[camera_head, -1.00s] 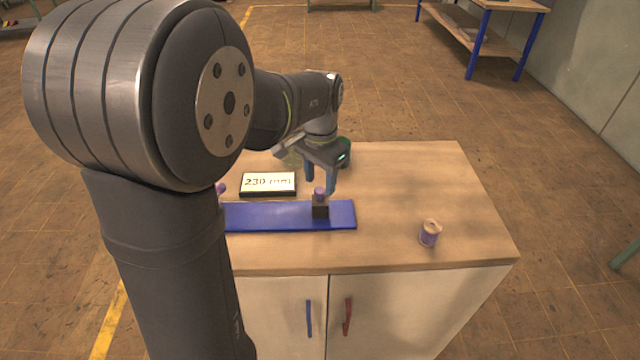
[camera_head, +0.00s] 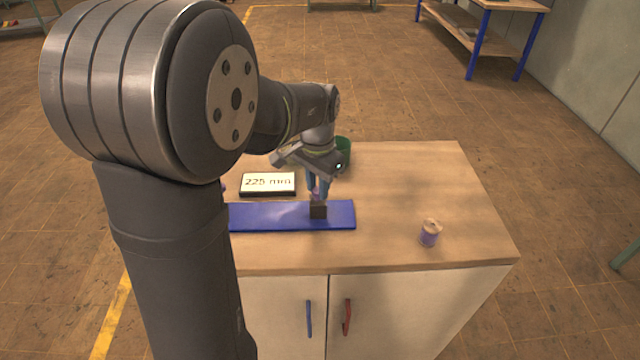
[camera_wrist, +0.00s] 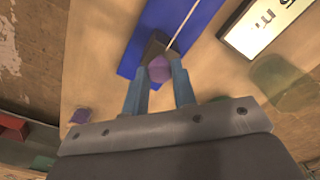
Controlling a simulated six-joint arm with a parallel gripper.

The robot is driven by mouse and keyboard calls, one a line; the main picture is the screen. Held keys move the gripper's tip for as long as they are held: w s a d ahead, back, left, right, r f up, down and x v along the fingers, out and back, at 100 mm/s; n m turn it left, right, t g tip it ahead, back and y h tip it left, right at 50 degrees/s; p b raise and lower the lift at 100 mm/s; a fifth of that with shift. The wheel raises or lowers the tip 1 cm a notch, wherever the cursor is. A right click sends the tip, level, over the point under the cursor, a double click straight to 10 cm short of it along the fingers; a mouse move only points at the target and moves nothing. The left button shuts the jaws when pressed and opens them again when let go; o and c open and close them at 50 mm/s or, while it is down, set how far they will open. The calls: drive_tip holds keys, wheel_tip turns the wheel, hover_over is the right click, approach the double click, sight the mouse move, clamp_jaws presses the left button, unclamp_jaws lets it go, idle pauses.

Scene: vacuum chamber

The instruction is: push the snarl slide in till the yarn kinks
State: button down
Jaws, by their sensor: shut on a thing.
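The snarl slide is a dark block (camera_head: 318,211) with a purple knob (camera_wrist: 159,69), sitting near the right end of a long blue board (camera_head: 270,216). My gripper (camera_head: 318,194) reaches down from behind, its blue fingers closed on either side of the knob. In the wrist view my gripper (camera_wrist: 158,76) has the knob between its fingertips. A thin pale strand (camera_wrist: 185,27), perhaps the yarn, runs from the block along the board; I see no clear kink in it. The display (camera_head: 268,183) behind the board reads 225 mm. My arm hides the board's left end.
A spool with purple winding (camera_head: 430,233) stands on the worktop (camera_head: 400,185) at right. A green container (camera_head: 343,152) stands behind my gripper. The worktop right of the board is otherwise clear.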

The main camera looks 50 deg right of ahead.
drive_tip(key=w+a, duration=0.5)
drive_tip(key=shift+w+a, duration=0.35)
drive_tip(key=c, duration=1.2)
unclamp_jaws()
wheel_tip(320, 180, up, 18)
drive_tip(key=shift+f, duration=0.25)
wheel_tip(320, 180, down, 18)
drive_tip(key=shift+s+d+r, duration=0.1)
drive_tip(key=shift+r, duration=0.1)
